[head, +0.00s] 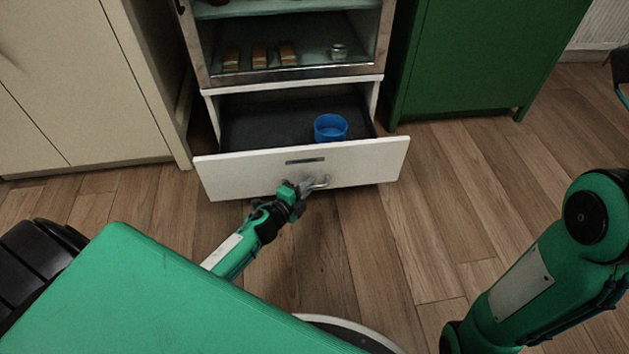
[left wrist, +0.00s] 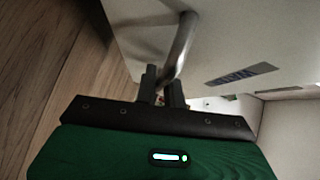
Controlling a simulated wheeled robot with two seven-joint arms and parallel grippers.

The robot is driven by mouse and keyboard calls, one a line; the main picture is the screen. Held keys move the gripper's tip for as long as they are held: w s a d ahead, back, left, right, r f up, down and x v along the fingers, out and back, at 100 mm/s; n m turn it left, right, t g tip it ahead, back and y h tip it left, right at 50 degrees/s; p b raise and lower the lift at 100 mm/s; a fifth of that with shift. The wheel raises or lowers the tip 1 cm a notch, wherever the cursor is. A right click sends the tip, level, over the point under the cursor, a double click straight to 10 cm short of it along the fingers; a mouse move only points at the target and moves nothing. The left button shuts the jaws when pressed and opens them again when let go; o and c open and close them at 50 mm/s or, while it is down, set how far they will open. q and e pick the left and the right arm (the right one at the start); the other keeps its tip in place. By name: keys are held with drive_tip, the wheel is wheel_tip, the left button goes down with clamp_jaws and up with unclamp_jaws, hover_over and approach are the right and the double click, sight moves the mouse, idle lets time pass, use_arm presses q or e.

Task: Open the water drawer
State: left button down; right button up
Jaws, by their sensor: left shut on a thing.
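The water drawer (head: 250,172) is a white-fronted drawer low in the cabinet, and it is pulled out, with its dark inside showing. A blue round container (head: 330,127) stands inside it toward the right. A small label (head: 304,161) is on the drawer front, above a metal handle (head: 321,182). My left gripper (head: 308,187) is at the handle. In the left wrist view, its fingers (left wrist: 163,88) are shut around the metal handle bar (left wrist: 180,47), beside the drawer's front panel (left wrist: 235,35). My right gripper is out of view; only my right arm shows.
Above the drawer, a glass-fronted compartment (head: 297,71) holds several small brown items and a glass jar (head: 338,51). A green cabinet (head: 475,60) stands to the right, and a cream cabinet (head: 75,80) to the left. The wooden floor (head: 430,215) right of the drawer is clear.

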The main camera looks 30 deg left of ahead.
use_arm(q)
drive_tip(key=s+d, duration=0.2)
drive_tip(key=s, duration=0.1)
idle(0.4)
drive_tip(key=c, duration=1.5)
unclamp_jaws()
